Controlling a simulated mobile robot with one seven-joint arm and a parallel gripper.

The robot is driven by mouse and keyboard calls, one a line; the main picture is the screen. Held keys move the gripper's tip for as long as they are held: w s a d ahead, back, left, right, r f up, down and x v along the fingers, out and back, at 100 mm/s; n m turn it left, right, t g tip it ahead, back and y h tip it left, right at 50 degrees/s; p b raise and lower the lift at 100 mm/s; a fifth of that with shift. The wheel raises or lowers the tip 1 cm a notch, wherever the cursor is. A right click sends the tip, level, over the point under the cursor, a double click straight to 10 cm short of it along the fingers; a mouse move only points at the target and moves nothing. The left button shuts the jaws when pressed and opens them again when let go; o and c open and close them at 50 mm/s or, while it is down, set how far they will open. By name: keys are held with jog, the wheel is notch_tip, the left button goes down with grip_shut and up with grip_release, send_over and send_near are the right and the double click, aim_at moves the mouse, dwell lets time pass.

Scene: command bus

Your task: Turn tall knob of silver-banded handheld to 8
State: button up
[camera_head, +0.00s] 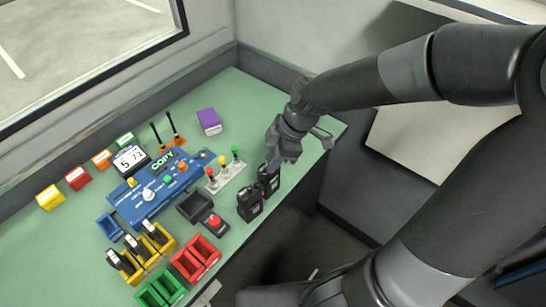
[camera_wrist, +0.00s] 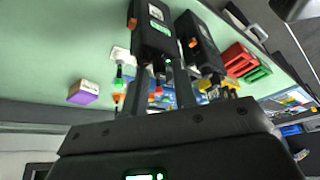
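Two black handhelds stand on the green desk near its front edge, the left one (camera_head: 249,204) and the right one (camera_head: 269,180). Both also show in the wrist view, one at top centre (camera_wrist: 153,28) and one right of it (camera_wrist: 202,45); each has a small orange part on its side. I cannot make out a silver band, the tall knob or its numbers. My gripper (camera_head: 273,163) is just behind and above the right handheld. In the wrist view my gripper's two fingers (camera_wrist: 161,75) stand apart, with nothing clearly held between them. Their tips overlap the handhelds' lower ends in view; contact cannot be told.
A white strip with coloured levers (camera_head: 225,174) and a blue console (camera_head: 150,195) lie left of my gripper. A purple box (camera_head: 209,122) stands behind. Yellow chargers (camera_head: 148,262) with black handhelds and red trays (camera_head: 195,258) are front left. Green desk is clear at back right.

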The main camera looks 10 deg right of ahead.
jog(key=shift+o, duration=0.7)
jog(key=shift+r, duration=0.1)
jog(key=v, duration=1)
jog(key=shift+d+r, duration=0.25)
